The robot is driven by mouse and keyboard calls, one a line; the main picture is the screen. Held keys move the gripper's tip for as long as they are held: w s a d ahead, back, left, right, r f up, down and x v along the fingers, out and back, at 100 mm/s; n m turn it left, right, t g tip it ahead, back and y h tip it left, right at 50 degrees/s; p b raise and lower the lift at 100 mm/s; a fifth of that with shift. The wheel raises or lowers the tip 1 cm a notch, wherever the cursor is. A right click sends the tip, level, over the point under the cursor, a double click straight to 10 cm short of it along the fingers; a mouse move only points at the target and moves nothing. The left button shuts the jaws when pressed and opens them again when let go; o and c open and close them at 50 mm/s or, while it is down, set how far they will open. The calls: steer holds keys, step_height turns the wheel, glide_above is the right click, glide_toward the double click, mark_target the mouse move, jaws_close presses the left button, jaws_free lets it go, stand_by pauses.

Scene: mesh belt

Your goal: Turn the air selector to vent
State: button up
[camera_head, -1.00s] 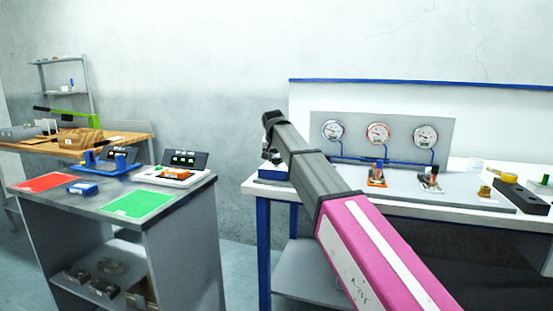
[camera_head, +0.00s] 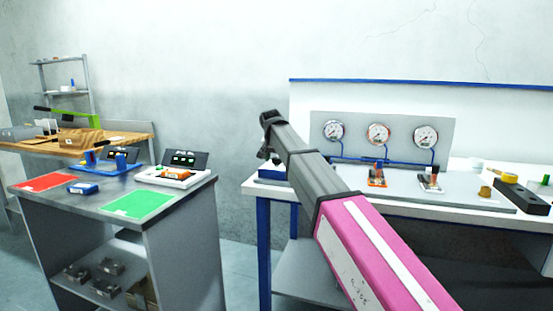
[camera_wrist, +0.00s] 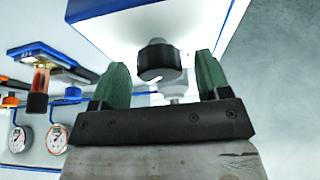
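A black round knob (camera_wrist: 158,60) hangs into the wrist view from a white and blue box (camera_wrist: 130,22). I take it to be the air selector; no vent marking is legible. My gripper (camera_wrist: 162,64) is open, with its two green fingers on either side of the knob. Gaps show between the knob and both fingers. In the head view my gripper (camera_head: 266,152) is dark and small, just above a blue-based box (camera_head: 272,173) at the left end of the white bench. The knob is hidden there.
A grey panel with several gauges (camera_head: 378,134) and blue pipes stands behind the bench (camera_head: 330,193). Small orange-marked fittings (camera_head: 376,177) sit right of my gripper. A grey cart (camera_head: 185,215) with red and green mats stands left, across a gap.

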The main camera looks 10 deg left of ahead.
steer(key=shift+r, duration=0.1)
steer(key=v, duration=1)
steer(key=shift+s+r, duration=0.2)
steer(key=shift+r, duration=0.05)
steer(key=shift+s, duration=0.1)
